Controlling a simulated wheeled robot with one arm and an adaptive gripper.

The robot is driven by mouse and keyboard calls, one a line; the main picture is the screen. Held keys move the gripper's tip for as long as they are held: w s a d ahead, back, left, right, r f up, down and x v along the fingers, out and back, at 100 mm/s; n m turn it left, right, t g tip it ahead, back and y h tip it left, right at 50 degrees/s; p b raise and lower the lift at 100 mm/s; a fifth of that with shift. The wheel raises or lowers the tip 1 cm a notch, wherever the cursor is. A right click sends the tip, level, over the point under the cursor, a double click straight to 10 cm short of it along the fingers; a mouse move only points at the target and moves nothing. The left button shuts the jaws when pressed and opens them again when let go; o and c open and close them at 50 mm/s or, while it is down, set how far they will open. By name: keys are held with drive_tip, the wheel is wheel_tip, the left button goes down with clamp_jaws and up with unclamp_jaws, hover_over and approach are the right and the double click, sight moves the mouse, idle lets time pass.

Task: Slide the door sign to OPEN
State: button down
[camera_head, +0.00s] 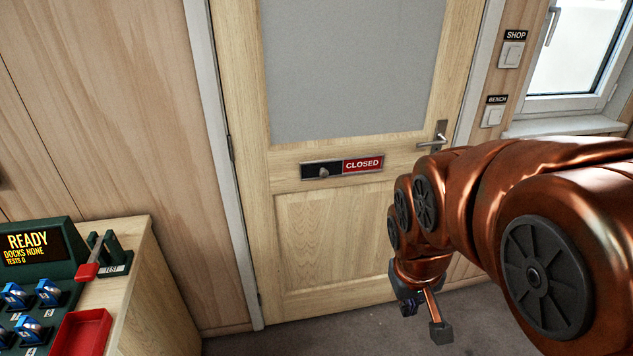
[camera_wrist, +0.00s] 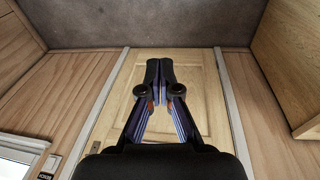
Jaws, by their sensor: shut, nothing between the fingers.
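The door sign (camera_head: 342,167) is a narrow horizontal strip on the wooden door (camera_head: 290,240), below the grey pane. Its right part shows a red panel reading CLOSED (camera_head: 362,164). Its left part is dark, with a small round knob (camera_head: 323,173) on it. My gripper (camera_head: 425,318) hangs low in front of the door, below and to the right of the sign and apart from it. In the wrist view my gripper (camera_wrist: 166,68) is shut and empty, its fingertips together in front of the door's lower part. The sign is not visible in the wrist view.
A bench at the lower left holds a green unit with a READY display (camera_head: 28,243), blue devices, a red tray (camera_head: 82,332) and a TEST lever (camera_head: 90,262). The door handle (camera_head: 434,138) is right of the sign. Switches and a window are at the upper right.

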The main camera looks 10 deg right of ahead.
drive_tip(key=w+d+n+t+h+b, duration=0.2)
drive_tip(key=w+d+t+b, duration=0.2)
drive_tip(key=w, duration=0.7)
drive_tip(key=w+d+n+t+h+b, duration=0.1)
drive_tip(key=w+d+n+t+b, duration=0.3)
drive_tip(key=w, duration=0.6)
drive_tip(key=w+d+m+t+h+b, duration=0.1)
drive_tip(key=w+d+t+h+b, duration=0.3)
drive_tip(key=w, duration=0.7)
drive_tip(key=w+a+f+n+t+y+b, duration=0.2)
drive_tip(key=w+a+n+y, duration=0.1)
drive_tip(key=w+n, duration=0.15)
drive_tip(key=w+a+f+n+t+y+b, duration=0.2)
drive_tip(key=w+a+n+y, duration=0.15)
drive_tip(key=w, duration=0.25)
drive_tip(key=w+a+f+n+y+b, duration=0.3)
drive_tip(key=a+f+n+y, duration=0.3)
drive_tip(key=a, duration=0.4)
drive_tip(key=shift+w+f+n+t+y+b, duration=0.3)
drive_tip(key=shift+w+f+n+y+b, duration=0.25)
drive_tip(key=shift+y, duration=0.6)
drive_tip(key=shift+s+r, duration=0.1)
drive_tip(key=shift+r, duration=0.05)
